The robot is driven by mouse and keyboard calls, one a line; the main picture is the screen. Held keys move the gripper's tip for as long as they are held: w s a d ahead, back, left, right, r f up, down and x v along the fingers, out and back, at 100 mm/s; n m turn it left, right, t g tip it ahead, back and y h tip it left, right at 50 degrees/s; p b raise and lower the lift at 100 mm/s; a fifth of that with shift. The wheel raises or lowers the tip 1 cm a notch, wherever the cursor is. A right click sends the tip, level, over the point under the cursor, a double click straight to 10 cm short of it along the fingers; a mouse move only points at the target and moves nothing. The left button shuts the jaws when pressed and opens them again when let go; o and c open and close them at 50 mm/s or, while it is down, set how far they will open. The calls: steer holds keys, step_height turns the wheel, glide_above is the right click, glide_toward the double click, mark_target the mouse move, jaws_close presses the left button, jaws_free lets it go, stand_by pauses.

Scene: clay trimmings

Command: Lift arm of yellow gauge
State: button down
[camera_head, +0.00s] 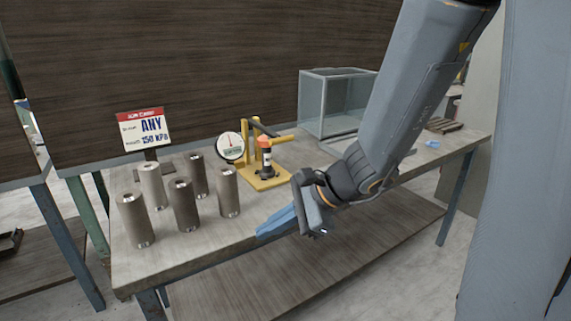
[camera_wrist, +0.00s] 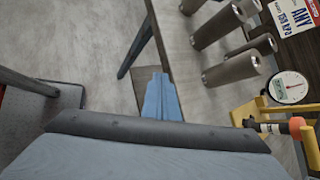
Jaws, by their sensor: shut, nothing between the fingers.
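The yellow gauge (camera_head: 268,182) stands on the table, with a round white dial (camera_head: 231,147) on its left side. Its arm (camera_head: 281,139) is a yellow bar at the top, above an orange-tipped dark piece (camera_head: 266,158). In the wrist view the yellow gauge (camera_wrist: 240,113) is at the right edge, partly cut off, with its dial (camera_wrist: 287,88) facing up. My gripper (camera_head: 276,222) is shut and empty, with blue fingers, near the table's front edge, in front of the gauge and apart from it. In the wrist view my gripper (camera_wrist: 160,95) is left of the gauge.
Several grey cylinders (camera_head: 184,206) stand left of the gauge. A red-and-white sign (camera_head: 145,130) reading "ANY 150 KPA" stands behind them. A glass box (camera_head: 325,105) is at the back right. A lower shelf (camera_head: 290,275) runs under the table (camera_head: 190,258).

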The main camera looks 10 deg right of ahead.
steer(key=w+d+r+m+t+h+b, duration=0.2)
steer(key=w+d+m+t+b, duration=0.2)
steer(key=w+d+m+t, duration=0.4)
steer(key=w+d+r+m+t+h+b, duration=0.1)
steer(key=w+d+m+t+b, duration=0.25)
steer(key=w+d+m, duration=0.5)
steer(key=w+a+r+n+p, duration=0.1)
steer(key=w+a, duration=0.4)
steer(key=w, duration=0.5)
steer(key=shift+a+r+p, duration=0.3)
steer(key=shift+r+p, duration=0.3)
steer(key=shift+r, duration=0.35)
steer(key=shift+n, duration=0.25)
